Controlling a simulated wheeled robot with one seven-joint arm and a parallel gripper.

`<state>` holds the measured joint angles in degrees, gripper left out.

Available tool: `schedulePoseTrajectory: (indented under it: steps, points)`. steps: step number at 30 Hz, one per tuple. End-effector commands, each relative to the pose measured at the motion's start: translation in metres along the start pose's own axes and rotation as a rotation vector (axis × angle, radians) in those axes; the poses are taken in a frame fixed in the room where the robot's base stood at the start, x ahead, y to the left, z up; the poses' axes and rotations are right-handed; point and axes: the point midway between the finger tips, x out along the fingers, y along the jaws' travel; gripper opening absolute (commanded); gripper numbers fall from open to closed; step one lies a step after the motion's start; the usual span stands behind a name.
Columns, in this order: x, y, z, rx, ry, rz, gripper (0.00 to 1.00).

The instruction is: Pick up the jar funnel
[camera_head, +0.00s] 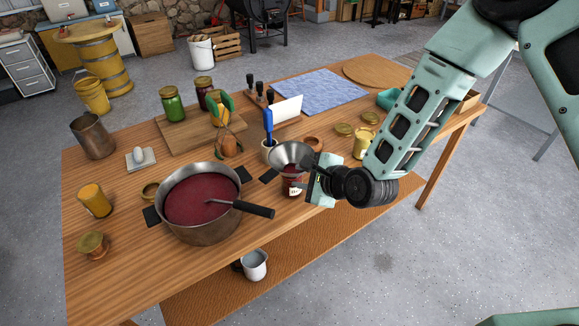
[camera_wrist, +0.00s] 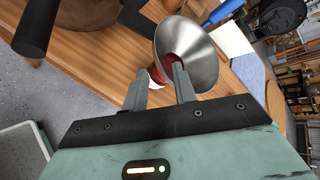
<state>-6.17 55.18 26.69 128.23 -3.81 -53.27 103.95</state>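The jar funnel (camera_head: 289,153) is a shiny metal cone with a wide mouth. It sits mouth up over a small red jar (camera_head: 292,181) with a white label, near the table's front edge. In the wrist view the funnel (camera_wrist: 200,58) is just beyond the fingers. My gripper (camera_head: 308,174) is at the right of the funnel and jar, at about the height of the funnel's lower part. In the wrist view my gripper (camera_wrist: 165,70) has its two fingers apart, with the right fingertip overlapping the cone's near side. Contact cannot be told, and the funnel's spout is hidden.
A large pot (camera_head: 203,229) of dark red liquid with a ladle (camera_head: 240,207) stands left of the funnel. A crock (camera_head: 268,154) with a blue-handled tool is just behind the funnel. A yellow jar (camera_head: 362,142) stands at the right, near my arm.

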Motion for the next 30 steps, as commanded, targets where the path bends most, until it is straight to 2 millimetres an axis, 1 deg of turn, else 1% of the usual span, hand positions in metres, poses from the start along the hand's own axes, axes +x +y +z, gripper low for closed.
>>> schedulePoseTrajectory:
  steps: [1, 3, 6, 9, 17, 18, 20, 30]
  points:
    - [0.006, -0.002, 0.004, -0.001, -0.001, 0.002, 0.28]
    - [0.017, -0.003, 0.006, -0.001, -0.001, 0.001, 0.28]
    - [0.031, -0.002, 0.005, 0.0, 0.0, 0.001, 0.28]
    - [0.039, -0.002, 0.004, 0.001, -0.001, 0.001, 0.28]
    - [0.042, -0.001, 0.003, 0.0, 0.0, 0.0, 0.28]
    - [0.042, -0.001, 0.003, 0.0, 0.0, 0.0, 0.16]
    - [0.042, -0.001, 0.003, 0.0, 0.0, 0.0, 0.0]
    - [0.042, -0.001, 0.003, 0.001, 0.0, 0.0, 0.0]
